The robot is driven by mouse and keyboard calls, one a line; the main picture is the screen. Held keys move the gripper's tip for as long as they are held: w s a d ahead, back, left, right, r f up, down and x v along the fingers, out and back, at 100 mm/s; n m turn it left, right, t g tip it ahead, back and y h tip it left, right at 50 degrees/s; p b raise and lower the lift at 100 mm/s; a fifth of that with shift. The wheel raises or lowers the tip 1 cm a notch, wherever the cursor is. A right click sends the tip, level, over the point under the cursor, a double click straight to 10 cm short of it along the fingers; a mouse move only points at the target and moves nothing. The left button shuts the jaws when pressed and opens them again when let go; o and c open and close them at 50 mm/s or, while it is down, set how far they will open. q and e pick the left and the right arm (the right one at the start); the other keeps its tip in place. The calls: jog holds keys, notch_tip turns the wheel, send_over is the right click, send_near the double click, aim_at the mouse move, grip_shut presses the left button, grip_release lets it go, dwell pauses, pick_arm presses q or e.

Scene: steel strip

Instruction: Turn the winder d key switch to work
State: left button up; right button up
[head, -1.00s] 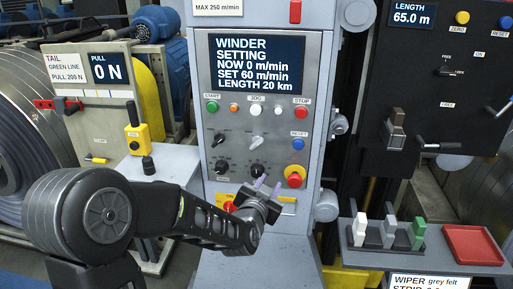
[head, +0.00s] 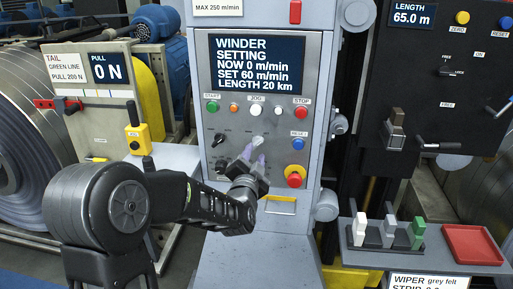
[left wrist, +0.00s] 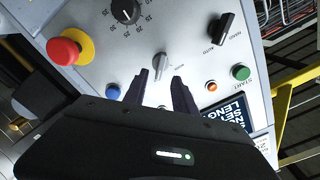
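The winder key switch (head: 257,140) is a small silver-grey handle on the grey winder panel (head: 283,125). In the left wrist view the key switch (left wrist: 160,68) stands just beyond my fingertips, centred roughly between them. Its handle points nearly along the fingers there; its label is too small to read. My left gripper (head: 254,157) is open and empty, just below the switch in the head view. In the left wrist view its two dark fingers (left wrist: 161,82) are apart. I cannot tell whether they touch the handle. My right gripper is not in view.
Around the switch are a red emergency button (head: 295,175), a blue button (head: 298,144), a green button (head: 212,107) and black knobs (head: 219,140). The winder screen (head: 256,65) reads NOW 0 m/min. A tray of wiper blocks (head: 372,238) stands right.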

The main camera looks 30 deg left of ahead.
aim_at(257, 145)
pick_arm(q)
jog(key=x, duration=0.4)
jog(key=shift+w+a, duration=0.1)
jog(key=shift+c, duration=0.4)
grip_shut()
